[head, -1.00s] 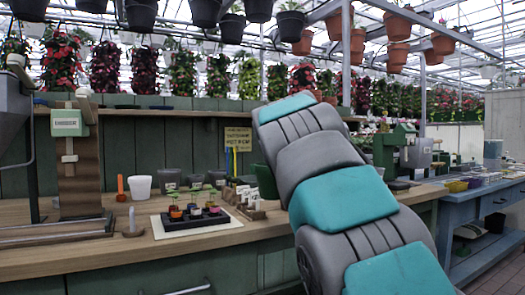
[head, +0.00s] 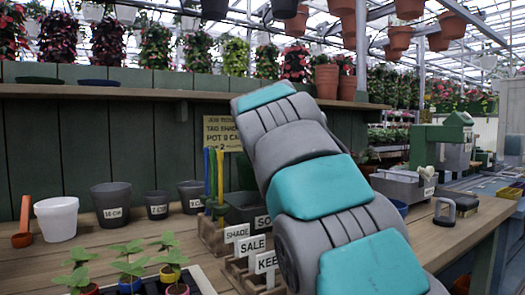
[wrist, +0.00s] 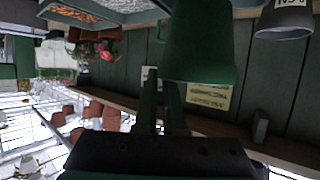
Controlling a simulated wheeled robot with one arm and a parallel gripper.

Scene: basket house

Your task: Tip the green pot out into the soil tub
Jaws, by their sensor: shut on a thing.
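The green pot (wrist: 203,40) shows large at the top of the wrist view, which looks upside down. My gripper (wrist: 165,95) is shut on it. In the head view a sliver of green, probably this pot (head: 246,172), shows behind my arm; the arm hides the rest and my gripper. A dark tub (head: 245,208) with a partly hidden label starting "SO" stands on the bench just below that sliver, so it looks like the soil tub. Its inside is mostly hidden. I cannot tell how far the pot is tilted or what it holds.
Labelled grey pots (head: 112,204), a white pot (head: 57,218) and an orange scoop (head: 23,225) stand to the left. Seedlings (head: 130,268) and a sign rack (head: 250,262) are in front. A grey tray (head: 400,186) and green machine (head: 440,145) stand right. A shelf (head: 150,92) runs behind.

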